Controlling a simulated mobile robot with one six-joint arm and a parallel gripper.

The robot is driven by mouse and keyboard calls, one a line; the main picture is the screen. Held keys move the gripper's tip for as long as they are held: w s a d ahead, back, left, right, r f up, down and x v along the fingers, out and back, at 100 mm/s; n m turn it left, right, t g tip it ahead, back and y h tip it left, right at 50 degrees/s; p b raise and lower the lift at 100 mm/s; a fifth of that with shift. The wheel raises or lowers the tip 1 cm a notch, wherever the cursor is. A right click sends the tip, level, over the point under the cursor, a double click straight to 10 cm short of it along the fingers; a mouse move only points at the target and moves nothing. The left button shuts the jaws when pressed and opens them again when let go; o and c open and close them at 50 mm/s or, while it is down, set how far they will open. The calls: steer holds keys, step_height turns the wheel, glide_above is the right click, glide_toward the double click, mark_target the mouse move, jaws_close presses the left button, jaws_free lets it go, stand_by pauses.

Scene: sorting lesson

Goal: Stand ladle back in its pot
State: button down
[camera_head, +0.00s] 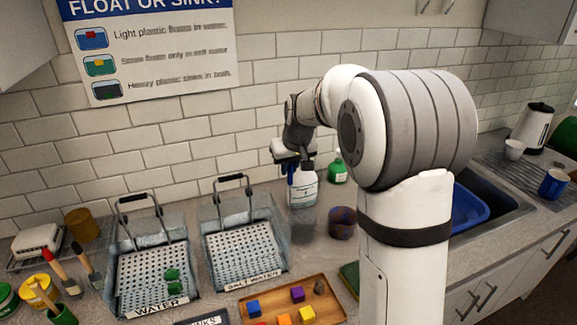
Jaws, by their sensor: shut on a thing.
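My gripper (292,158) is above the back of the counter, pointing down, in front of the tiled wall. It is shut on a slim dark-blue upright piece (291,175), which seems to be the ladle's handle. The lower end of the ladle cannot be made out. A white bottle with a label (304,190) is right beside this piece, and I cannot tell whether they touch. A grey, see-through round vessel (302,224) stands just below. A dark pot with reddish patches (342,223) stands to its right. I cannot tell which vessel is the ladle's pot.
Two clear tubs labelled water (190,254) and salt water (284,233) stand left. A wooden tray (272,301) with coloured blocks is in front. A green bottle (337,172) stands behind the dark pot. Brushes and paint pots are far left. My arm hides part of the sink side.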

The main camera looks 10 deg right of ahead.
steer(key=shift+f+b, duration=0.5)
steer(key=shift+f, duration=0.1)
steer(key=c, duration=1.4)
jaws_free()
steer(key=shift+r, duration=0.2)
steer(key=shift+r+p, duration=0.3)
steer(key=shift+p, duration=0.15)
steer(key=a+b+v, duration=0.1)
steer(key=v, duration=1.1)
steer(key=s+d+f, duration=0.1)
steer(key=s+f, duration=0.2)
steer(key=s, duration=0.6)
steer(key=s+d+f+m, duration=0.1)
steer(key=s+f, duration=0.3)
steer(key=s, duration=0.6)
steer(key=s+d+f+m+g, duration=0.1)
steer(key=s+f, duration=0.3)
steer(key=s, duration=0.6)
steer(key=shift+s+d+f+h, duration=0.1)
steer(key=shift+f+h, duration=0.1)
steer(key=shift+h, duration=0.2)
